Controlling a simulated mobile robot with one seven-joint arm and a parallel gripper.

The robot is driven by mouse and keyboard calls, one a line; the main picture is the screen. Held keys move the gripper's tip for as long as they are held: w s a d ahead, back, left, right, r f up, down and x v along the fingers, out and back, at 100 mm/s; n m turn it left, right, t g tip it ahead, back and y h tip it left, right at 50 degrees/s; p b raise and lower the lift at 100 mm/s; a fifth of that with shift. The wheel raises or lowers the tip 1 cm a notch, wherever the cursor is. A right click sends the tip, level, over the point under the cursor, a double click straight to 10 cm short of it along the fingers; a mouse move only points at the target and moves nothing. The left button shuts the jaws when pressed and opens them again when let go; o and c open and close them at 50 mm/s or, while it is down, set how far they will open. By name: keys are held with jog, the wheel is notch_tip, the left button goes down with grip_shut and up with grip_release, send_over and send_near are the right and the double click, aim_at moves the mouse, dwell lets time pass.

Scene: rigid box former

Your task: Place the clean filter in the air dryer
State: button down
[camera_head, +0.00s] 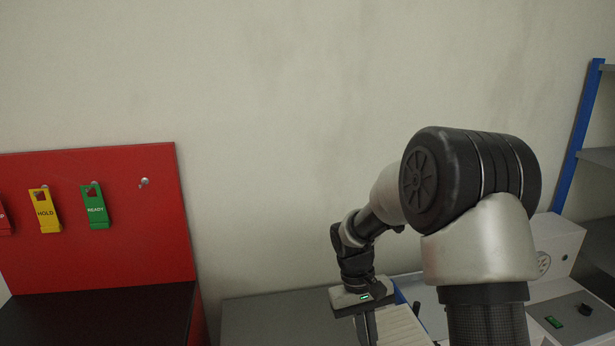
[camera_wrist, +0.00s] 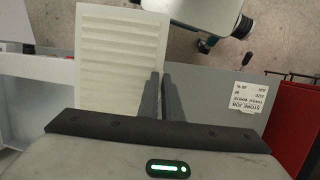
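The filter, a pale panel with rows of pleats in a light frame, shows in the wrist view (camera_wrist: 120,48). It also shows partly in the head view (camera_head: 403,327), just right of my gripper's fingers and cut off by the lower edge. My gripper (camera_wrist: 161,80) has its two dark fingers close together at the filter's right edge in the wrist view, with that edge seemingly pinched between them. In the head view my gripper (camera_head: 368,330) points down over the grey bench. The filter's near end is hidden behind the gripper body. I cannot surely identify the air dryer.
A red board (camera_head: 100,215) at left carries yellow HOLD and green READY tags. A grey bench (camera_head: 265,318) stands along the wall. A white unit with a grey control panel (camera_head: 585,312) is at right, by blue-posted shelves (camera_head: 583,125). A printed label (camera_wrist: 240,97) lies right of my fingers.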

jog(key=shift+s+d+r+m, duration=0.15)
jog(key=shift+s+d+m, duration=0.05)
jog(key=shift+s+m, duration=0.3)
jog(key=shift+s+d+r+m, duration=0.15)
jog(key=shift+s+m, duration=0.25)
jog(key=shift+s, duration=0.15)
jog(key=shift+w+f, duration=0.1)
